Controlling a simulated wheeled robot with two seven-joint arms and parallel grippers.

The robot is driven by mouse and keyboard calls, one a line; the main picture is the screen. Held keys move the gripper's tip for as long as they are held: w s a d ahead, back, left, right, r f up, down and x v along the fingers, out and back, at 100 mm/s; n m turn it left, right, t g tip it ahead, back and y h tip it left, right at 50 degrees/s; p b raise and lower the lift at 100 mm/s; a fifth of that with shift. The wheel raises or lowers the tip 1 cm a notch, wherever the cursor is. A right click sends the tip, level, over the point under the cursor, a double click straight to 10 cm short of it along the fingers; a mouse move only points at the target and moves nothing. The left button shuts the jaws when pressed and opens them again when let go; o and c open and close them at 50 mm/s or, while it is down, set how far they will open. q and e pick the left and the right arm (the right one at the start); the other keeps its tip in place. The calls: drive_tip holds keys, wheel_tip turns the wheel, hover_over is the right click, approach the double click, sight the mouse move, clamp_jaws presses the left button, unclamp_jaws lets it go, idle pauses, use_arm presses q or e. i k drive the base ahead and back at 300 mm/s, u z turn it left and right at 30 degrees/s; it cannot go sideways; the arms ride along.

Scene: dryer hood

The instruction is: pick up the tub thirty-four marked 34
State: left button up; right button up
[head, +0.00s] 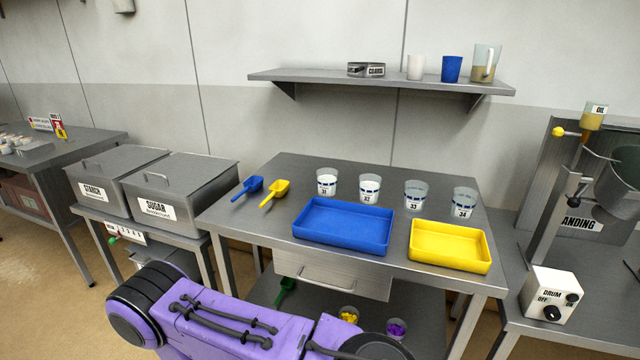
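A purple arm of mine crosses the bottom of the head view, below and in front of the table. Neither of my grippers can be seen.
Tubs 31 (327,182), 32 (370,188) and 33 (415,195) stand left of tub 34. A blue tray (343,227) and a yellow tray (449,246) lie in front. Blue (247,189) and yellow (274,194) scoops lie left. A shelf (380,82) hangs behind.

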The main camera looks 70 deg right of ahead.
sight(464, 199)
drive_tip(key=z, duration=2.6)
